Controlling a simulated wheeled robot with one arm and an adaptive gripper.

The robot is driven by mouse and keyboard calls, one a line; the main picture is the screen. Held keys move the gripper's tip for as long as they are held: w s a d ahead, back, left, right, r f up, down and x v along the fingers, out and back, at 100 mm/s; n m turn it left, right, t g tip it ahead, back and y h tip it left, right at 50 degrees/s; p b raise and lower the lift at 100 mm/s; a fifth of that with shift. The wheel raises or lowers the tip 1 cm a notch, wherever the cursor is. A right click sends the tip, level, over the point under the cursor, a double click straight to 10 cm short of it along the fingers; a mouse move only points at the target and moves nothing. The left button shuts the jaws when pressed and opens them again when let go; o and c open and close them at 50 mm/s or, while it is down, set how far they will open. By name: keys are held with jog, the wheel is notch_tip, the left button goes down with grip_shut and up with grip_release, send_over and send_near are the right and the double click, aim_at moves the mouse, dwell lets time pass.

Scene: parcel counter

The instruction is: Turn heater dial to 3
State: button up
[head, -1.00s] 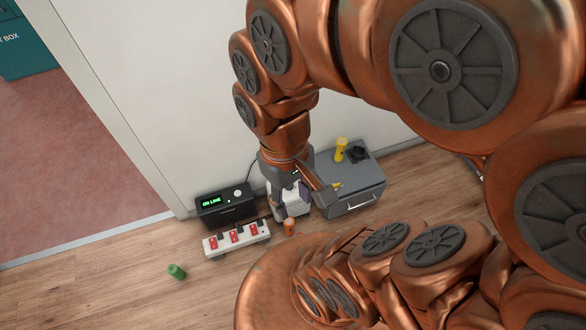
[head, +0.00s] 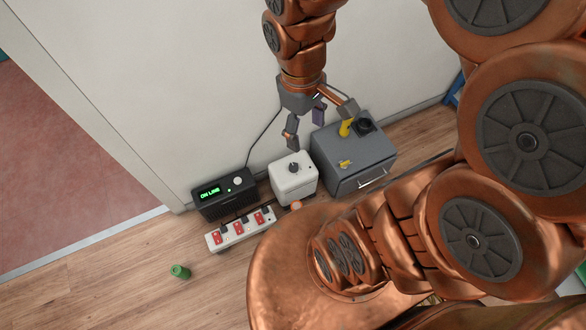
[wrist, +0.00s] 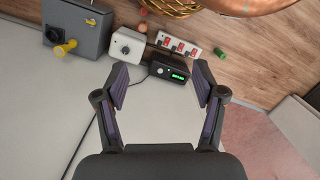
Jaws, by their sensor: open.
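The heater is probably the small white box (head: 300,183) with a dark dial (head: 293,168) on its face, standing on the floor by the wall. The dial's markings are too small to read. In the wrist view the white box (wrist: 121,50) and its dial (wrist: 125,49) show at the upper left, beyond my left finger. My gripper (head: 305,130) is open and empty, raised above and behind the white box, apart from it. Its two fingers also show spread wide in the wrist view (wrist: 161,82).
A grey cabinet (head: 343,183) with a yellow cylinder (head: 346,127) and black knob stands right of the box. A black "ON LINE" unit (head: 229,205) stands left. A power strip (head: 225,236) with red switches lies in front. A green cylinder (head: 180,271) lies on open floor.

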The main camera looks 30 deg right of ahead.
jog(key=w+d+f+n+b, duration=0.1)
jog(key=w+f+n+b, duration=0.3)
jog(key=w+f+b, duration=0.65)
jog(key=n+b, duration=1.1)
jog(key=b, duration=0.4)
send_over(294, 166)
jog(key=shift+t, duration=0.4)
jog(key=f, duration=4.4)
jog(key=shift+w+a+f, duration=0.2)
jog(key=shift+w+f, duration=0.1)
jog(key=shift+f, duration=0.05)
jog(key=shift+d+f, duration=0.1)
jog(key=shift+f, duration=0.25)
notch_tip(294, 166, down, 8)
jog(key=shift+s+r+b, duration=0.15)
jog(key=shift+r+b, duration=0.1)
jog(key=shift+b, duration=0.7)
jog(key=c, duration=1.1)
